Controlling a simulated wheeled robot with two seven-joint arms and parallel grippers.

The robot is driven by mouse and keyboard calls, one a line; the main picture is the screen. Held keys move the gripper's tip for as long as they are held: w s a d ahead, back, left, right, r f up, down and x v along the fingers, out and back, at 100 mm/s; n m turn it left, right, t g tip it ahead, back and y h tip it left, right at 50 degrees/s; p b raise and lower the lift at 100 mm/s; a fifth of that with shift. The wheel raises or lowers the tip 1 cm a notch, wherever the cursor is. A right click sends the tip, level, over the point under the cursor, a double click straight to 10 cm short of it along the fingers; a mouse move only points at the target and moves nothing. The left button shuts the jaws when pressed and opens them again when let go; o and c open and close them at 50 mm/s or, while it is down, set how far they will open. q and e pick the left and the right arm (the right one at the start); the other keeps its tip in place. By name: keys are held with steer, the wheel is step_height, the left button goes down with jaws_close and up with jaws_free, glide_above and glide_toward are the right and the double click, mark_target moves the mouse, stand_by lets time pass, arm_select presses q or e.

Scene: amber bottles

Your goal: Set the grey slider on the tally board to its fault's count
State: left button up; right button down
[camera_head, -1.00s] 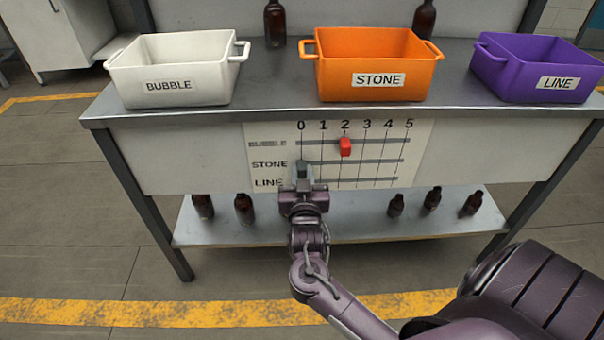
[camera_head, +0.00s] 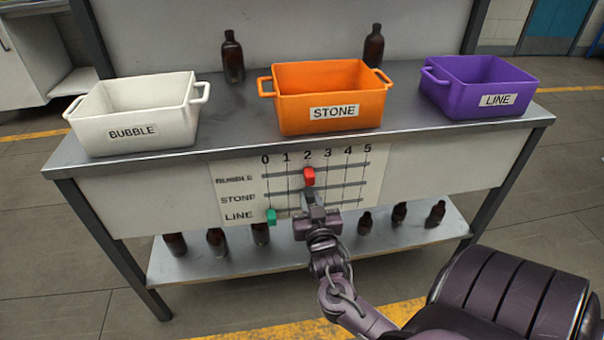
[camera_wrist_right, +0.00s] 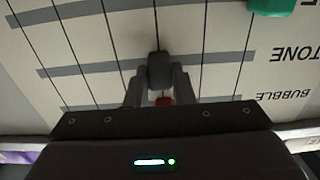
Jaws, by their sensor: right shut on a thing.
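The tally board (camera_head: 228,181) on the bench front has rows BUBBLE, STONE and LINE and columns 0 to 5. The grey slider (camera_head: 309,198) sits on the STONE row, in line with column 2. My right gripper (camera_head: 314,214) is shut on it from below and hides part of it. In the right wrist view the grey slider (camera_wrist_right: 158,70) stands between the fingers (camera_wrist_right: 158,90), by the third line from the 0 side. The red slider (camera_head: 309,176) is at 2 on BUBBLE, and the green slider (camera_head: 271,216) is at 0 on LINE. My left gripper is out of view.
On the bench (camera_head: 236,140) stand a white BUBBLE bin (camera_head: 140,128), an orange STONE bin (camera_head: 325,112) and a purple LINE bin (camera_head: 490,98). Two amber bottles (camera_head: 233,58) (camera_head: 374,45) stand behind them. Several bottles stand on the lower shelf (camera_head: 225,265).

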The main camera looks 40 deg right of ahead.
steer(key=c, duration=1.2)
jaws_free()
steer(key=shift+c, duration=0.2)
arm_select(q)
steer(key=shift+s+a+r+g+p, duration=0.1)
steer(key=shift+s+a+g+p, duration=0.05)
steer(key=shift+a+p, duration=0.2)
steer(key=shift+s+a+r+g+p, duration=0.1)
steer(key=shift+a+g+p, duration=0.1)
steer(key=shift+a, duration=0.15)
arm_select(e)
steer(key=v, duration=0.8)
steer(key=shift+w, duration=0.15)
